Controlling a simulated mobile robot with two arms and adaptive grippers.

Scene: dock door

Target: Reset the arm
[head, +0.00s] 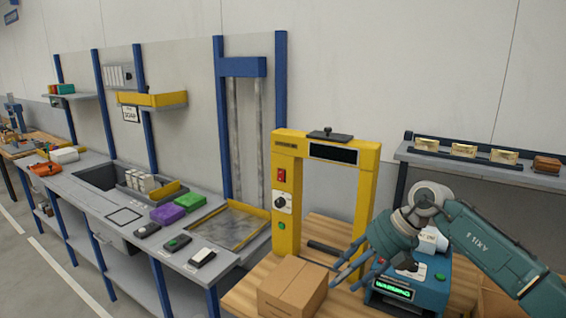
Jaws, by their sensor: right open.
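My right arm, teal and grey, comes in from the right edge. My right gripper (352,263) is open, its fingers pointing down and to the left. It is just right of and a little above a closed cardboard box (292,287), and in front of a teal machine with a lit green display (392,289). The gripper holds nothing that I can see. Whether its fingers touch the box or the machine I cannot tell. My left gripper does not show.
A yellow frame (283,205) with a red switch and a dial stands on the wooden table (240,297) behind the box. A grey counter (95,205) with a sink, purple and green blocks runs left. A shelf (470,164) with several small items is behind my arm.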

